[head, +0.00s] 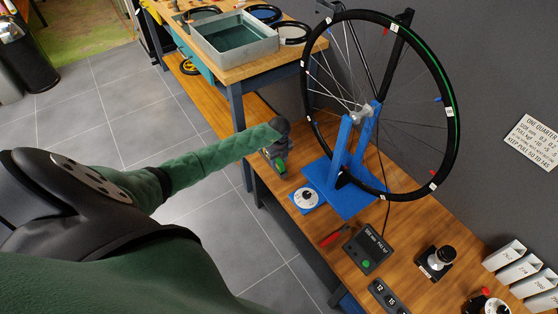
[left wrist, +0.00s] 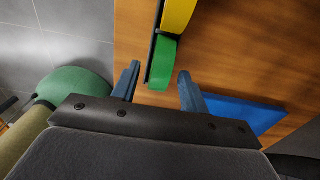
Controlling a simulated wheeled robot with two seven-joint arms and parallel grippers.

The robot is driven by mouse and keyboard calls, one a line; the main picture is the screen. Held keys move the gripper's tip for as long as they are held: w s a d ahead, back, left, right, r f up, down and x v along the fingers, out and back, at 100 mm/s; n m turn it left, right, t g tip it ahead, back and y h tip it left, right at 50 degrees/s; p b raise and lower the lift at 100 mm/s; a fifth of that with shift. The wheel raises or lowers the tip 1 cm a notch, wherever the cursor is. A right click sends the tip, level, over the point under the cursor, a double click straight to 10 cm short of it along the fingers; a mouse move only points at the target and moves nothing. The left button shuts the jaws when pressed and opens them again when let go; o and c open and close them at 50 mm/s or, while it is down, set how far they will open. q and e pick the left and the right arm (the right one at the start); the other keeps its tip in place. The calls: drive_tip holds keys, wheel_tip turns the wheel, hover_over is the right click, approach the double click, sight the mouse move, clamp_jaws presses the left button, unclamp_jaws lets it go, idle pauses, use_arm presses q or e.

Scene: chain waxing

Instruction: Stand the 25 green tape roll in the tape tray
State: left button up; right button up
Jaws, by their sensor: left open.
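A green roll (left wrist: 162,63) shows in the left wrist view, just beyond and between my left gripper's fingertips. It also shows as a small green patch (head: 281,166) in the head view. My left gripper (left wrist: 158,71) is open with spread blue-grey fingers and nothing clamped between them. In the head view this gripper (head: 276,153) is at the bench's left edge, partly hiding the roll. A yellow piece (left wrist: 178,14) stands behind the green roll, with a thin black edge (left wrist: 152,55) along their left side. I cannot tell whether that edge is the tape tray. No number is readable on the roll.
A blue stand base (head: 341,190) with a spoked wheel (head: 441,76) stands right of the gripper. A white dial (head: 306,198), a red-handled tool (head: 333,236) and a dark box (head: 367,249) lie nearer. A metal tub (head: 236,41) sits on the back table.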

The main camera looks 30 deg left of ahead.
sight(279, 160)
use_arm(q)
drive_tip(key=shift+r, duration=0.2)
drive_tip(key=shift+r+b, duration=0.3)
drive_tip(key=shift+r, duration=0.1)
wheel_tip(279, 160, up, 5)
drive_tip(key=shift+b, duration=0.8)
drive_tip(key=shift+r, duration=0.8)
use_arm(e)
wheel_tip(279, 160, up, 6)
drive_tip(key=a, duration=0.1)
drive_tip(key=shift+w+a, duration=0.35)
drive_tip(key=shift+w, duration=0.1)
drive_tip(key=shift+w, duration=0.1)
